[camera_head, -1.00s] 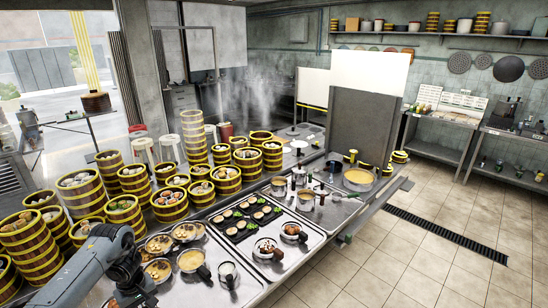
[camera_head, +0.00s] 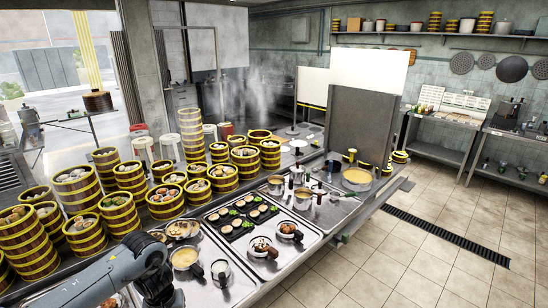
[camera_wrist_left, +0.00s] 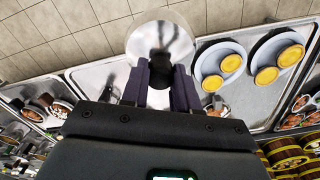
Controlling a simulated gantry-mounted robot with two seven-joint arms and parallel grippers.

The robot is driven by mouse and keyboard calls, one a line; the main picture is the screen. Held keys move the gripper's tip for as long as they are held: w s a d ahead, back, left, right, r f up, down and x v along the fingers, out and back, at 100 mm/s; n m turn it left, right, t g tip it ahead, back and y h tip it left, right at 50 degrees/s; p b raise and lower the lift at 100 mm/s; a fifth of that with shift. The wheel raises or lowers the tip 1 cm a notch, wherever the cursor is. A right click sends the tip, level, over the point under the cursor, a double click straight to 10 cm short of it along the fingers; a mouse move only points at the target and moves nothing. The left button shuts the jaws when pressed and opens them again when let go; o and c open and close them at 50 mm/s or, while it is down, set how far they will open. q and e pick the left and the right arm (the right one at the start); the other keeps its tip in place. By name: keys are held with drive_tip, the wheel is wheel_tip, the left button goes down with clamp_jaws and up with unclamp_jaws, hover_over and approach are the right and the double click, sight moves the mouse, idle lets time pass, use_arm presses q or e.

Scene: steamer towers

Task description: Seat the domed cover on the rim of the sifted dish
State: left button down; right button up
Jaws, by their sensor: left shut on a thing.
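The domed cover (camera_wrist_left: 160,42) is a clear, round dome with a black knob, seen in the left wrist view. My left gripper (camera_wrist_left: 160,82) is shut on that knob and holds the cover above the counter. In the head view my left arm reaches in from the lower left, and the fingers and cover do not show clearly. Two small dishes with handles, a near dish (camera_head: 262,247) and a farther dish (camera_head: 289,230), stand on a metal tray with brown and white food in them. I cannot tell which dish is the sifted one. My right gripper is not in view.
Grey plates (camera_wrist_left: 219,57) with yellow tarts lie beside the cover in the wrist view. A pan of yellow liquid (camera_head: 185,258) and a dark-handled cup (camera_head: 220,269) stand near my arm. Steamer towers (camera_head: 124,212) crowd the left. A tall grey panel (camera_head: 360,122) stands behind.

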use_arm(q)
drive_tip(key=s+d+m, duration=0.4)
drive_tip(key=s+d, duration=0.1)
drive_tip(key=d, duration=0.2)
drive_tip(key=s+r+p, duration=0.8)
drive_tip(key=r+p, duration=0.6)
drive_tip(key=p, duration=0.3)
drive_tip(key=shift+a, duration=0.35)
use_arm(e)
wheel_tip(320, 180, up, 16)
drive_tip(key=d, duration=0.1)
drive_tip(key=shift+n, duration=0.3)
